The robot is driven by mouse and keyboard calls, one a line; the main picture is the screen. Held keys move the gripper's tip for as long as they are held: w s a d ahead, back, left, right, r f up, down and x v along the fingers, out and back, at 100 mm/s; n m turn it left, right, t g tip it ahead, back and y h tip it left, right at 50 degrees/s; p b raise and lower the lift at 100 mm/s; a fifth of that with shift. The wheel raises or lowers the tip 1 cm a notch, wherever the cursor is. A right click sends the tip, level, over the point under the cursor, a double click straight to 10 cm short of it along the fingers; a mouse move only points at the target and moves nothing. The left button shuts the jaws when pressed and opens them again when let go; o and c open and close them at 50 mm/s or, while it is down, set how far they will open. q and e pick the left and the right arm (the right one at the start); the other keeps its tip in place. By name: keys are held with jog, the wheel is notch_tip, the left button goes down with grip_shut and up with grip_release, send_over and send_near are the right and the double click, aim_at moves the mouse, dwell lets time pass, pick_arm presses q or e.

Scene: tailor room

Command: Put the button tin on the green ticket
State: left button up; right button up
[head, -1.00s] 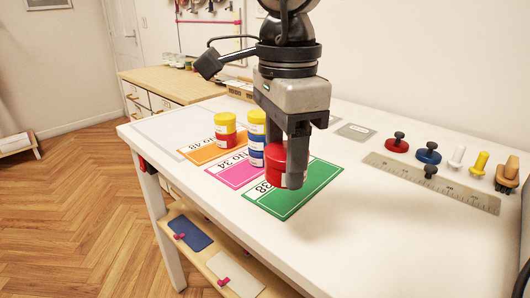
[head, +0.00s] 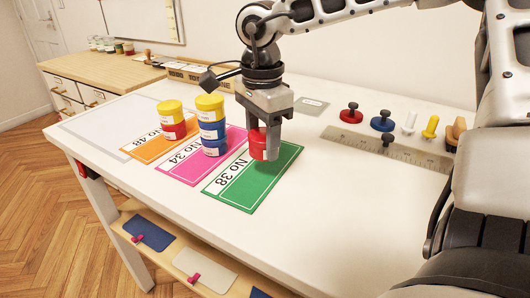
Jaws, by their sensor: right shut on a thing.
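The green ticket (head: 255,187), marked No 38, lies flat on the white table. My right gripper (head: 263,140) points down and is shut on a red button tin (head: 258,148). The tin is upright at the upper part of the green ticket, and I cannot tell whether it touches the ticket. The gripper's fingers hide part of the tin. My left gripper is not in view.
A stack of yellow and blue tins (head: 212,130) stands on the pink ticket (head: 190,171), close left of my gripper. Yellow and red tins (head: 171,119) stand on the orange ticket (head: 147,147). A ruler (head: 400,150) and several knobbed pieces lie right. The front table is clear.

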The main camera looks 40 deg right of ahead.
aim_at(265, 169)
jog(key=shift+w+d+f, duration=0.1)
jog(key=shift+d+f, duration=0.2)
jog(key=shift+f, duration=0.1)
jog(key=shift+w+d+f, duration=0.1)
jog(key=shift+d+f, duration=0.05)
jog(key=shift+f, duration=0.75)
jog(key=shift+d+f, duration=0.1)
jog(key=shift+f, duration=0.75)
jog(key=shift+f+b, duration=0.2)
jog(key=shift+b, duration=0.1)
jog(key=o, duration=1)
jog(key=shift+r, duration=0.1)
notch_tip(265, 169, up, 12)
jog(key=shift+r+p, duration=0.1)
jog(key=shift+p, duration=0.6)
